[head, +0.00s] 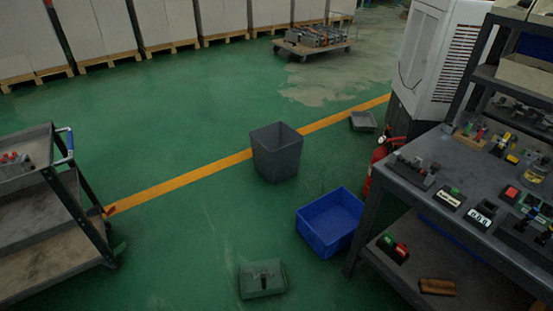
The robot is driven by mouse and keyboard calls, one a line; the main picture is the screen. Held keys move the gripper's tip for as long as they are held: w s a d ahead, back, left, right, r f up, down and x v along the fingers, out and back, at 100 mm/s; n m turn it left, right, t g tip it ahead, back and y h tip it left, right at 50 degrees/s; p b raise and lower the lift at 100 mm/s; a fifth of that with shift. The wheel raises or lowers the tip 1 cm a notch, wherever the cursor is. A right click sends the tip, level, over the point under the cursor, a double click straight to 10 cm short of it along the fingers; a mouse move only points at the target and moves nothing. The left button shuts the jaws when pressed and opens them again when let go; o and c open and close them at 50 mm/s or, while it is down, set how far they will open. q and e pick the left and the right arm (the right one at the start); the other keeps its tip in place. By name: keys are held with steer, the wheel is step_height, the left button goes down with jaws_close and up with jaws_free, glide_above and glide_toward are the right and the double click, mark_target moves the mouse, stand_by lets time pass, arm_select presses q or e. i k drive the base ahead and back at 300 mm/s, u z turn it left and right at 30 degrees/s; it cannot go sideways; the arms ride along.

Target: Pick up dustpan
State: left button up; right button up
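A flat dark grey-green piece (263,279) with a raised handle-like part on top lies on the green floor at the bottom centre. It may be the dustpan, but I cannot tell for sure. A small grey tray-like piece (363,121) lies on the floor near the yellow line, left of the white machine; it could also be a dustpan. Neither of my grippers is in the head view.
A grey bin (276,152) stands mid-floor, with a blue crate (306,234) to its lower right. A cart (35,227) stands left. A workbench (443,184) with several parts and a red fire extinguisher (373,163) stand right. Floor between cart and bin is clear.

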mark_target(275, 283)
steer(key=u, duration=0.05)
steer(key=k, duration=0.6)
steer(key=z, duration=0.25)
steer(key=i, duration=0.7)
steer(key=u, duration=0.8)
steer(key=i, duration=1)
steer(key=u, duration=0.25)
